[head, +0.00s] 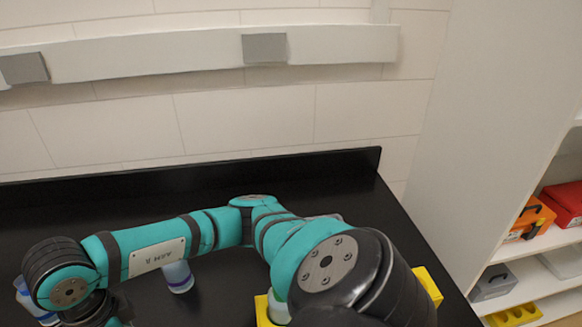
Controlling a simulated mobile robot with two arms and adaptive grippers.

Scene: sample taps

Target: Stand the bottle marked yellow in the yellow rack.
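The yellow rack (263,312) shows at the bottom centre, and a yellow piece (429,285) shows to its right. My arm hides what lies between, so I cannot tell if they are one rack. A pale greenish bottle (278,308) stands at the left yellow part, mostly hidden. A clear bottle with a purple-blue band (178,276) stands on the black bench behind my arm. Another clear bottle with blue (35,302) is at the lower left, partly covered. No yellow mark is readable on any bottle. Neither gripper's fingers show.
My teal arm stretches across the black bench (60,212) from lower right to lower left. The bench has a raised back edge (330,168). Shelves on the right hold an orange case (530,218), a red box (565,203) and a grey box (493,283).

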